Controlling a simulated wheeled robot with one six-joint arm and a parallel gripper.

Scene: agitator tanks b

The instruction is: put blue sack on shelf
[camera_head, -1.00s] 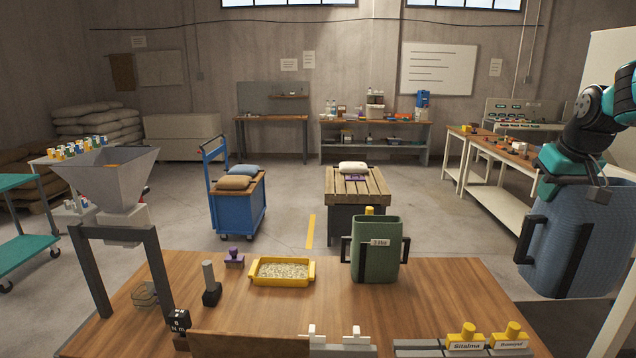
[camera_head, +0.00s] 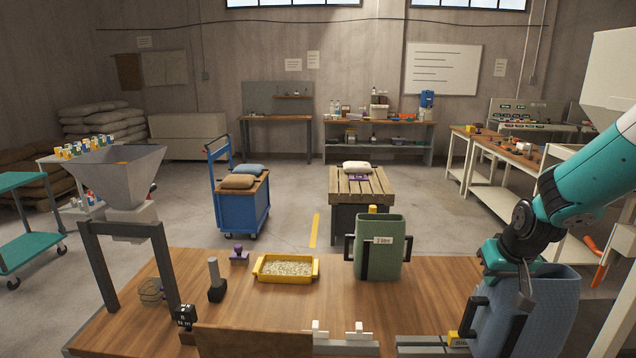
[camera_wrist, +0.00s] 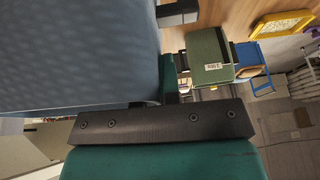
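A large blue sack (camera_head: 545,310), open-topped with dark side handles, is at the right front, in front of the table's right end. My gripper (camera_head: 503,268) is at its upper left rim and appears shut on it. In the wrist view the sack (camera_wrist: 80,55) fills the upper left beside my gripper; the fingertips are mostly hidden. A smaller blue-grey sack (camera_head: 248,169) lies on the blue cart. A shelf unit (camera_head: 375,150) with bottles and boxes stands against the back wall.
The wooden table (camera_head: 300,310) carries a green handled container (camera_head: 380,252), a yellow tray (camera_head: 286,268) and a grey hopper (camera_head: 120,175). A slatted stand (camera_head: 360,188) and the blue cart (camera_head: 244,208) stand beyond.

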